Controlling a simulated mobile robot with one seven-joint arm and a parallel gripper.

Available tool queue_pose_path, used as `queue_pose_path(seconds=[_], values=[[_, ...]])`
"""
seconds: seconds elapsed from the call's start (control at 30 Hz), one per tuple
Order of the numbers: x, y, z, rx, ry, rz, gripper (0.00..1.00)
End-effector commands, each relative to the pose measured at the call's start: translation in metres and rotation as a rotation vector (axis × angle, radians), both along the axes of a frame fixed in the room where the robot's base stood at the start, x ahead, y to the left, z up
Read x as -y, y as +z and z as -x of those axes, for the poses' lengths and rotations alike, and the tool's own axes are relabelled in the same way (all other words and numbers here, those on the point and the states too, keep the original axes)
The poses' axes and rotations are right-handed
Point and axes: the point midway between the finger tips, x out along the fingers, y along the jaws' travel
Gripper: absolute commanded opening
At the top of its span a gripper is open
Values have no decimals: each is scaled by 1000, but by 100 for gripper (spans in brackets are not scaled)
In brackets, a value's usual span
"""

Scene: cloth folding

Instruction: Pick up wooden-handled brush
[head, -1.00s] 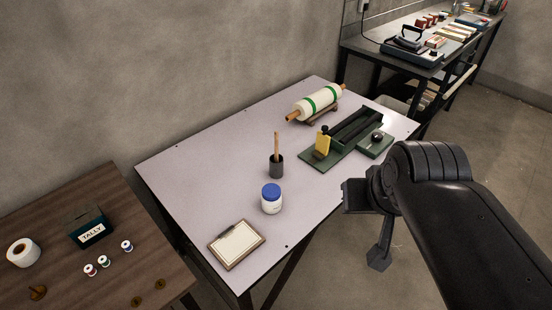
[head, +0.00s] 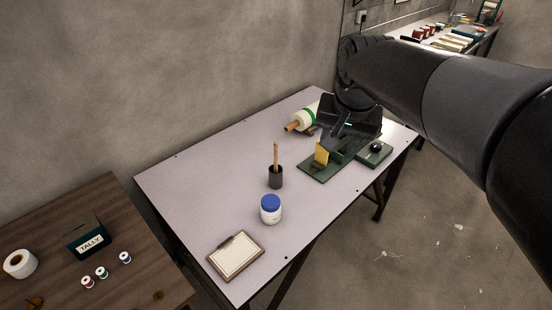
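The wooden-handled brush (head: 276,156) stands nearly upright in a dark cylindrical cup (head: 275,179) near the middle of the pale table (head: 200,190). Only its light wooden handle shows; the lower end is hidden in the cup. My gripper (head: 348,140) is above the green-based device, to the right of the brush and apart from it. Its two dark fingers look spread, with nothing seen between them.
A blue-lidded white jar (head: 270,212) stands just in front of the cup. A clipboard (head: 236,254) lies near the front. The green-based device (head: 318,172) and a white roll (head: 304,118) are to the right. The table left of the cup is clear.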

Motion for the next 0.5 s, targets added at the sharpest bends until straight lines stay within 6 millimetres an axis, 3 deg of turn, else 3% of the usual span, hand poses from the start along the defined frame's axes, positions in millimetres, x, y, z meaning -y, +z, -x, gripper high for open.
queue_pose_path(seconds=[0.03,0.27,0.5], values=[[-5,-1,-18,-17,-20,-6,42],[-30,-14,-91,-83,-136,-30,42],[-62,-45,-163,-144,-262,-39,42]])
